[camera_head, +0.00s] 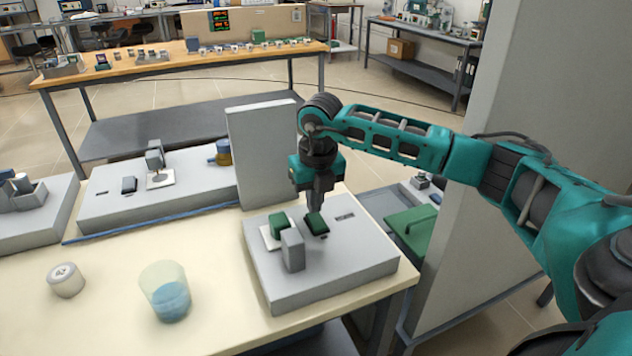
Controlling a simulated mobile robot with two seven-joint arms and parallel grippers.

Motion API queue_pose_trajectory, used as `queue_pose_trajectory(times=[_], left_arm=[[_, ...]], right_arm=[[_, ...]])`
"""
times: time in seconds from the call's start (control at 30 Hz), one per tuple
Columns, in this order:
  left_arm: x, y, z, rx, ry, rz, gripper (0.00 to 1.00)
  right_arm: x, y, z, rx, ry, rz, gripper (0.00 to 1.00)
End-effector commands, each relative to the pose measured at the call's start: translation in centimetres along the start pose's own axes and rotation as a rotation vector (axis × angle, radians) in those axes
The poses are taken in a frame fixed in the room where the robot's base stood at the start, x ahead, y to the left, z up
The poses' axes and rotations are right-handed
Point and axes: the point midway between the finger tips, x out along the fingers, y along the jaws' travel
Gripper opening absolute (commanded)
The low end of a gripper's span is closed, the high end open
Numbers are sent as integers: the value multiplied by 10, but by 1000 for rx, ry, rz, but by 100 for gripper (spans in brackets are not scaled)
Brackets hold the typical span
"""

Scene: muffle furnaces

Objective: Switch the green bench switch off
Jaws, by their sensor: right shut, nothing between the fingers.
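A small dark green switch (317,224) sits on top of the grey box (345,268) at the front right of the bench. It looks like a tilted rocker; I cannot tell clearly which side is pressed. My right gripper (315,207) points straight down with its fingers shut and empty. Its tips are right at the far upper edge of the switch, touching it or just above it, and hide a little of that edge. My left gripper is out of view.
Beside the switch, a green block (278,225) and a grey block (292,251) stand on the box. A tall grey panel (262,152) rises behind. A beaker with blue liquid (167,292) and a white jar (66,280) stand at the front left. A grey wall (480,230) is at the right.

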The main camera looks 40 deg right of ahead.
Motion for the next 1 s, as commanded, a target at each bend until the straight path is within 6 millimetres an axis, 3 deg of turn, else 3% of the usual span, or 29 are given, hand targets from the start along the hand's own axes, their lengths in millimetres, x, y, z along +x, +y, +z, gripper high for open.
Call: queue_pose_trajectory(times=[0.13, 0.53, 0.63, 1.0], left_arm=[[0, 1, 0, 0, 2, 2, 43], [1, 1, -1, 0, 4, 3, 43], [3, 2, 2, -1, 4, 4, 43], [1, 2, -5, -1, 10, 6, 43]], right_arm=[[12, 0, 0, 1, 0, -1, 0], [16, 0, 0, 1, -1, 0, 0], [24, 0, 0, 1, 1, 0, 0], [23, 0, -4, -1, 6, -2, 0]])
